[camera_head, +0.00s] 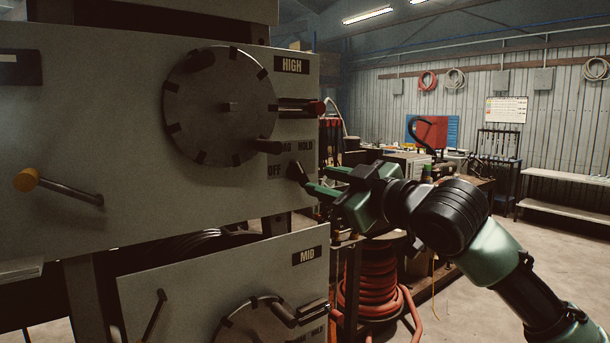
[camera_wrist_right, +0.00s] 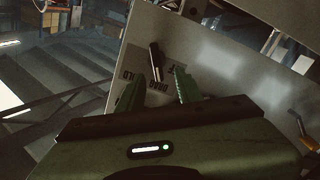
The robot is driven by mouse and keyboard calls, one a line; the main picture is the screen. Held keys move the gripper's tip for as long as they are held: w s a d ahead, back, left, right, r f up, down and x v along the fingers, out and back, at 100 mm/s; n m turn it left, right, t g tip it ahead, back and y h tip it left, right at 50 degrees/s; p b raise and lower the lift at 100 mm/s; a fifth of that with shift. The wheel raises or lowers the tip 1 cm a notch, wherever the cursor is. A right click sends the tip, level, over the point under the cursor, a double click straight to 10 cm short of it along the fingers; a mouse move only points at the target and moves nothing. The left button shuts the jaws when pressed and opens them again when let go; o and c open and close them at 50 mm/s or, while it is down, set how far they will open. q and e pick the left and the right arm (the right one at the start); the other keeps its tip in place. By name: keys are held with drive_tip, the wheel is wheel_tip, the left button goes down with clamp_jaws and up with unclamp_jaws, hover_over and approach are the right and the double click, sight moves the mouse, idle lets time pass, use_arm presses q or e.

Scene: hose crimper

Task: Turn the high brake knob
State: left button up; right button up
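The high brake knob (camera_head: 298,174) is a small black lever at the right edge of the grey HIGH panel (camera_head: 120,130), beside the OFF, DRAG and HOLD labels. It also shows in the right wrist view (camera_wrist_right: 155,62), tilted, beyond and between the green fingertips. My right gripper (camera_head: 326,180) is open, its two green fingers apart and pointing at the knob from the right. In the right wrist view the gripper (camera_wrist_right: 164,80) appears empty. Whether a finger touches the knob I cannot tell. My left gripper is not in view.
A yellow-ended handle (camera_head: 27,180) sticks out at left. The MID panel (camera_head: 200,280) stands below. A red hose reel (camera_head: 375,280) is behind my right arm. Open floor lies to the right.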

sight(304, 176)
drive_tip(key=p+x, duration=0.1)
drive_tip(key=x, duration=0.2)
drive_tip(key=p+x, duration=0.1)
drive_tip(key=x, duration=0.2)
drive_tip(key=shift+w+d+p, duration=0.1)
drive_tip(key=shift+w+p, duration=0.3)
drive_tip(key=shift+w+a, duration=0.3)
drive_tip(key=shift+a, duration=0.05)
drive_tip(key=shift+w+d+f, duration=0.1)
drive_tip(key=shift+d+f, duration=0.05)
drive_tip(key=shift+c, duration=0.2)
clamp_jaws()
